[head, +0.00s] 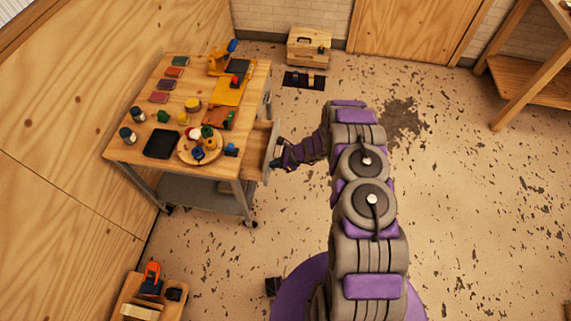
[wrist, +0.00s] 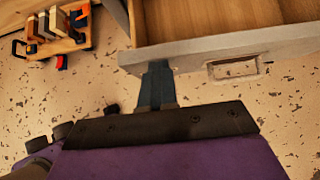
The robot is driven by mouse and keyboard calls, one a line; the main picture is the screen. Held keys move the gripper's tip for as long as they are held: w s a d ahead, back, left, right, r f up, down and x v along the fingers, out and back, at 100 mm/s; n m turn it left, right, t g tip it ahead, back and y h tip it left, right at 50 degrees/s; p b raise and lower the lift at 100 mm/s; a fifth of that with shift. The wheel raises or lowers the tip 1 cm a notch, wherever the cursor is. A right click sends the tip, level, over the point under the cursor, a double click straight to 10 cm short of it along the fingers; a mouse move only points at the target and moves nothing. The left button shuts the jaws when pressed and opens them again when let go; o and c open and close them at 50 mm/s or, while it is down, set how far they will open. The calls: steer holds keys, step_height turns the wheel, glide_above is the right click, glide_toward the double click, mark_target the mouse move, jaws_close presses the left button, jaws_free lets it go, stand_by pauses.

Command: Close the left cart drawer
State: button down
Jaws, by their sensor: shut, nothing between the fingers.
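The cart (head: 188,80) stands left of centre in the head view. Its open drawer (head: 262,146) sticks out from the cart's right side. In the wrist view, the drawer's grey front panel (wrist: 200,48) has a recessed handle (wrist: 236,68), and its wooden inside looks empty. My gripper (head: 276,163) is at the outer face of the drawer front. In the wrist view, its shut dark fingers (wrist: 156,72) reach the front's left end, left of the handle. They hold nothing; whether they touch the panel is not clear.
The cart top holds a round wooden plate (head: 200,148) with small items, jars and a black tray (head: 161,144). A wooden crate (head: 309,47) stands at the back wall. A tool tray (head: 150,300) lies at lower left. Floor right of my arm is clear.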

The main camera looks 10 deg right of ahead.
steer(key=w+a, duration=0.2)
steer(key=a, duration=0.5)
steer(key=shift+w, duration=0.15)
